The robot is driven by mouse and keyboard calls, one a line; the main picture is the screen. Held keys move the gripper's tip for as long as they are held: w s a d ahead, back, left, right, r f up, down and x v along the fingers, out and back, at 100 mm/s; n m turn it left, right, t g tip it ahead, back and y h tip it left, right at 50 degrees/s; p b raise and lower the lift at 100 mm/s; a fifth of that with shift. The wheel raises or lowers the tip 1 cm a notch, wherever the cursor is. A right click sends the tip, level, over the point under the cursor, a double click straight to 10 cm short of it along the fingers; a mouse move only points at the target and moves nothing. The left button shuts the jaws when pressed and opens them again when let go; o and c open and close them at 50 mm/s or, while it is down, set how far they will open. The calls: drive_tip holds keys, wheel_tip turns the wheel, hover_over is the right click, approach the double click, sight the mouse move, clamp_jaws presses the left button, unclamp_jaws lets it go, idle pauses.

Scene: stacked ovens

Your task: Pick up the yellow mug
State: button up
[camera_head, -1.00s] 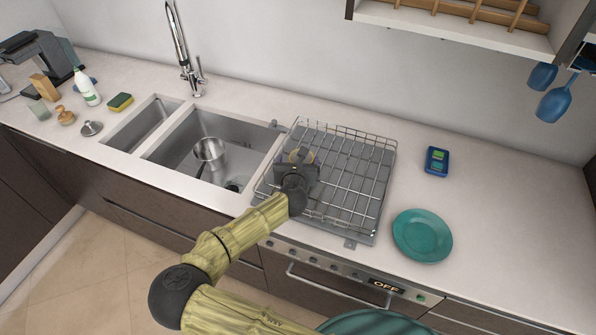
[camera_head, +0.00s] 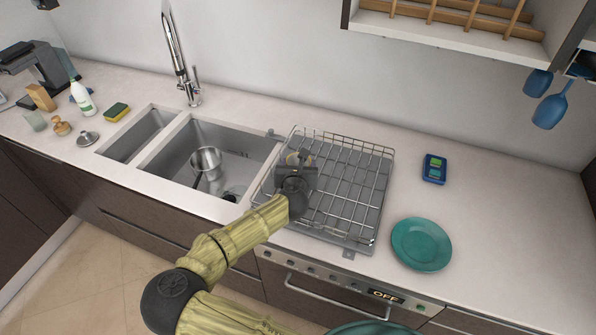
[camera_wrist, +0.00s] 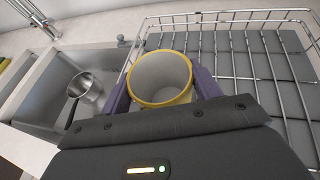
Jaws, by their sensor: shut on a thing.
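The yellow mug (camera_wrist: 160,80) shows in the wrist view with a yellow rim and a pale inside, its opening facing the camera. My gripper (camera_wrist: 162,92) has one purple finger on each side of the mug and is shut on it. In the head view my gripper (camera_head: 297,168) is over the left part of the dish rack, and only a small part of the mug (camera_head: 299,157) shows past it. The mug's base is hidden, so I cannot tell whether it touches the rack.
The wire dish rack (camera_head: 345,195) has raised rails around it. The sink at left holds a metal pot (camera_head: 206,162). A teal plate (camera_head: 421,244) and a blue box-like item (camera_head: 435,168) lie on the counter at right. A cabinet (camera_head: 450,35) hangs above.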

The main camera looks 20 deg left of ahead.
wheel_tip(320, 180, up, 8)
drive_tip(key=b, duration=0.1)
drive_tip(key=shift+f, duration=0.1)
idle(0.7)
